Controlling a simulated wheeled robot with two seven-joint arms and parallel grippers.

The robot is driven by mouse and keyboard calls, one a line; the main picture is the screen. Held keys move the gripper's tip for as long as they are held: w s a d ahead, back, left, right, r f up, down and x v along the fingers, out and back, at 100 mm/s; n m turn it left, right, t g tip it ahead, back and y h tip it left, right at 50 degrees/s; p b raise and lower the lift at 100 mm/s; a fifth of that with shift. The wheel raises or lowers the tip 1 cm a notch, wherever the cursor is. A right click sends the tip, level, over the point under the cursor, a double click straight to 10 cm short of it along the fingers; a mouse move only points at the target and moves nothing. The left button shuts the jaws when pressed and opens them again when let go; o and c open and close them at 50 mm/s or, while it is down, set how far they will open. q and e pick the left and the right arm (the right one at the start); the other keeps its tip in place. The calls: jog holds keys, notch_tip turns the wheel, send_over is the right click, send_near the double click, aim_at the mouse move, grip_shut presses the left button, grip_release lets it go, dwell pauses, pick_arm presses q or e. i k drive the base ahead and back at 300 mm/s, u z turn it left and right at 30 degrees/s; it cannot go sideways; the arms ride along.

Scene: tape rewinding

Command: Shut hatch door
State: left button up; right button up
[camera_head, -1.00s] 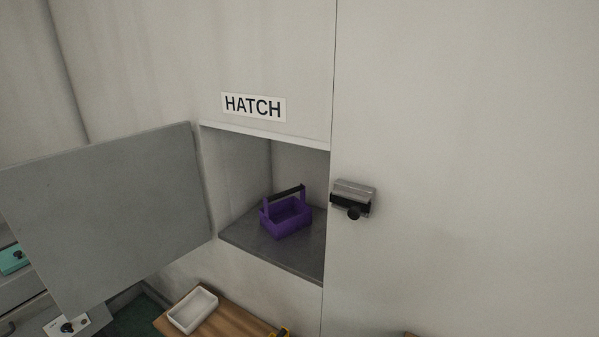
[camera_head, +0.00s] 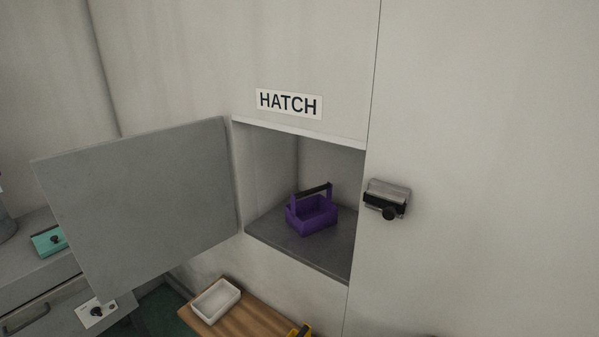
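The hatch door (camera_head: 145,205) is a flat grey panel, hinged at the left side of the hatch opening and swung wide open to the left. The hatch (camera_head: 268,180) is a square recess in the pale wall under a sign reading HATCH (camera_head: 290,104). A purple basket (camera_head: 312,216) with a dark handle bar stands on the hatch's grey floor. A latch (camera_head: 387,198) with a black knob sits on the wall just right of the opening. Neither of my grippers is in view.
Below the hatch is a wooden surface (camera_head: 243,318) with a white tray (camera_head: 216,300) and part of a yellow object (camera_head: 300,331). At the left, a grey counter with a drawer (camera_head: 40,310) holds a teal box (camera_head: 48,241), partly behind the door.

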aim_at(130, 211)
jog(key=u, duration=0.5)
jog(key=k, duration=0.55)
jog(key=u, duration=0.95)
jog(key=i, duration=1.35)
jog(key=z, duration=0.55)
